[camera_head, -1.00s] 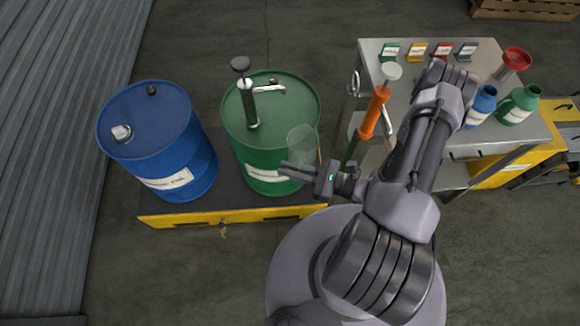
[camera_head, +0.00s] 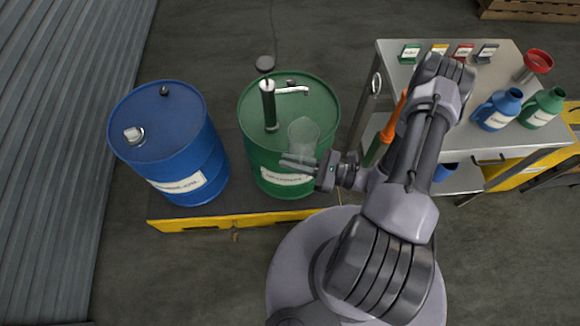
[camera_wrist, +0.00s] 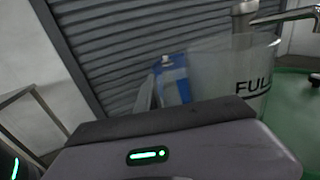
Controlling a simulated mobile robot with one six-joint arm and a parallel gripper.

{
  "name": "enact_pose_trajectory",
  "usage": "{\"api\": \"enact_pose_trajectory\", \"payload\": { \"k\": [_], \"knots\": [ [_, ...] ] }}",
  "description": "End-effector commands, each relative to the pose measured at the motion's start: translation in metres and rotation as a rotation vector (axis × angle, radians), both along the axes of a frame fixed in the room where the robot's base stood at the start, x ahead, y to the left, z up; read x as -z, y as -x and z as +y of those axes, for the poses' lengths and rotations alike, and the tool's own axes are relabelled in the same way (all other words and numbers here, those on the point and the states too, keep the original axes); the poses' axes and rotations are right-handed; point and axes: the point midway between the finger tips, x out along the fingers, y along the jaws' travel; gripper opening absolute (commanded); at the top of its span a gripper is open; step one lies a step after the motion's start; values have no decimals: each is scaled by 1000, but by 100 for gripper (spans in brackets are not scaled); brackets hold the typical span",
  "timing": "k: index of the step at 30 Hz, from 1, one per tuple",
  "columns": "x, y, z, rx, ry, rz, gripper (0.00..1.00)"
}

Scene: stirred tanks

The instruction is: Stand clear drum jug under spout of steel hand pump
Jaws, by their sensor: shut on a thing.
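The clear drum jug (camera_head: 303,134) is held upright by my gripper (camera_head: 300,162), which is shut on it. In the head view it overlaps the front right part of the green drum's top. In the wrist view the jug (camera_wrist: 240,85) bears the letters "FULL" and looks empty. The steel hand pump (camera_head: 269,105) stands on the green drum (camera_head: 262,155), with its spout (camera_head: 292,90) pointing right. The spout lies behind the jug in the head view. In the wrist view the pump's spout (camera_wrist: 285,16) shows beyond and above the jug's rim.
A blue drum (camera_head: 170,145) stands left of the green drum on a yellow-edged spill pallet (camera_head: 190,224). A steel trolley (camera_head: 510,58) at right holds a blue jug (camera_head: 498,108), a green jug (camera_head: 543,106) and a red funnel (camera_head: 537,62). A shutter wall (camera_head: 60,120) is far left.

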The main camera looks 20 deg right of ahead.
Motion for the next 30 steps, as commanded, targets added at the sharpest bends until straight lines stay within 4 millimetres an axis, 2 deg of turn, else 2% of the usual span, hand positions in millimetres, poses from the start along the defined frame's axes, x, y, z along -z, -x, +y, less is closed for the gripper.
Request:
{"api": "enact_pose_trajectory", "payload": {
  "k": [1,11,30],
  "knots": [
    [7,-4,-2,-1,1,-1,0],
    [26,-33,-16,1,1,-1,0],
    [29,-97,-47,1,1,-2,0]
  ]
}}
